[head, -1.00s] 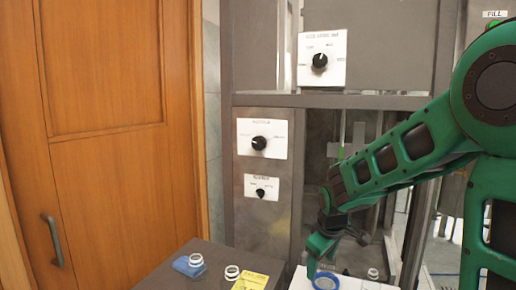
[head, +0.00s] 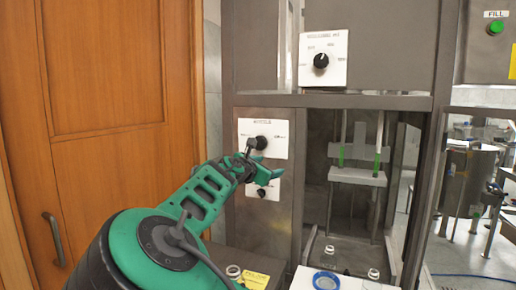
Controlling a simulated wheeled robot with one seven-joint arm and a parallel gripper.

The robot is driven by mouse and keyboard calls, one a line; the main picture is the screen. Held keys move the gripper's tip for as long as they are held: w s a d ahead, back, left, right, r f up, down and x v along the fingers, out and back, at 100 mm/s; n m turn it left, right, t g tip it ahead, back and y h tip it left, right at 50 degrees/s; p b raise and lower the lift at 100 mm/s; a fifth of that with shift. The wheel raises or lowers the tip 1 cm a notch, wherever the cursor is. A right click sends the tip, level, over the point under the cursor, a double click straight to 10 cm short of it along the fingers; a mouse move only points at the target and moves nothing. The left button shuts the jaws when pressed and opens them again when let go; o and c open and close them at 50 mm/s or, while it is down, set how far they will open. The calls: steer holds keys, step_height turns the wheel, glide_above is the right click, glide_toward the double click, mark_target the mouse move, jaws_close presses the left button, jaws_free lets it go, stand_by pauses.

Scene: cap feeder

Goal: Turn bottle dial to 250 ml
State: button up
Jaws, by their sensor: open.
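The middle white dial plate (head: 281,129) is on the grey machine post, with a black knob (head: 262,142). Its printing is too small to read surely, so I cannot confirm that it is the bottle dial. My gripper (head: 264,161) is open just below and in front of this knob, its fingers overlapping the lower part of the plate. Whether a finger touches the knob I cannot tell. The knob's pointer direction is unclear.
A larger dial plate (head: 335,60) with a black knob is above right. A green button (head: 496,27) is at the far upper right. A blue ring (head: 325,281) lies on the white surface below. A yellow label (head: 256,280) and a bottle neck (head: 233,271) are low. A wooden door (head: 105,130) is left.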

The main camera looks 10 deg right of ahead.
mark_target(259, 144)
steer(key=a+r+n+t, duration=0.3)
steer(key=a+r, duration=0.4)
steer(key=a, duration=0.1)
steer(key=x, duration=1)
steer(key=shift+w+d+f, duration=0.15)
steer(key=shift+d+f, duration=0.25)
steer(key=shift+d, duration=0.05)
steer(key=c, duration=1.1)
steer(key=shift+o, duration=0.2)
steer(key=shift+d, duration=0.15)
